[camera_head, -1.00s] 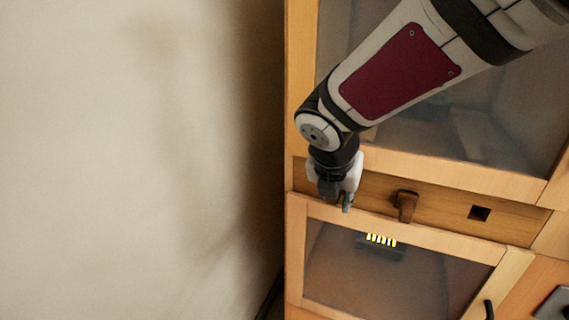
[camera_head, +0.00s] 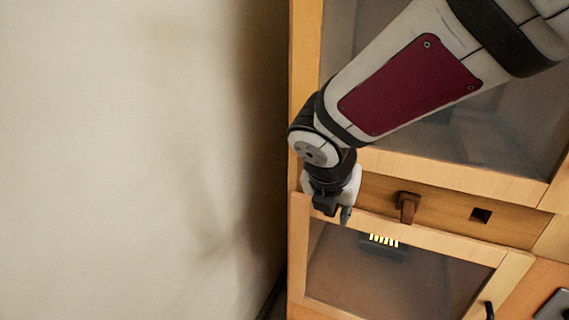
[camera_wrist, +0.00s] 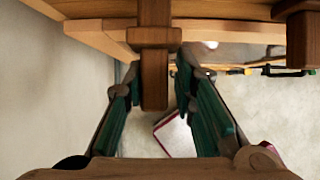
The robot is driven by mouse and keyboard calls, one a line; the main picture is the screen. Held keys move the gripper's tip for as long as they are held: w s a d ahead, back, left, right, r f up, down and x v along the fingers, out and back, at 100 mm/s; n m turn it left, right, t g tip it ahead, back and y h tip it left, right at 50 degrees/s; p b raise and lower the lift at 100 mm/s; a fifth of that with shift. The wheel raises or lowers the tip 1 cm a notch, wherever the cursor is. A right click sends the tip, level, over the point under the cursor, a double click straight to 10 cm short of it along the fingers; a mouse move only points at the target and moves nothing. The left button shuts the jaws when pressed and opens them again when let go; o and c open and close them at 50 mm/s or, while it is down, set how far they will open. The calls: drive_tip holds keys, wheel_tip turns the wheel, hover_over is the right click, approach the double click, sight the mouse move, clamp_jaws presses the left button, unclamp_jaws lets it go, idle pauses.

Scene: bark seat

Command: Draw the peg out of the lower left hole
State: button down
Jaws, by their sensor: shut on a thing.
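My gripper (camera_head: 336,212) is at the left end of the wooden rail, in front of the cabinet, with its fingers pointing down. In the wrist view the fingers stand on either side of a dark brown wooden peg (camera_wrist: 153,85) with a wider collar, and the gripper is shut on it. The peg's upper end runs to the top edge of that view, so how deep it sits in its hole cannot be told. In the head view my gripper hides this peg and its hole.
A second brown peg (camera_head: 407,206) sticks out of the rail (camera_head: 445,213) to the right. Further right is an empty square hole (camera_head: 481,216). A glass-panelled door frame (camera_head: 430,240) lies just below. The pale wall (camera_head: 130,160) and space at left are clear.

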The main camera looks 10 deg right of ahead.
drive_tip(key=s+a+p, duration=0.1)
drive_tip(key=s+a, duration=0.3)
drive_tip(key=s, duration=0.1)
drive_tip(key=shift+s, duration=0.2)
idle(0.9)
idle(0.3)
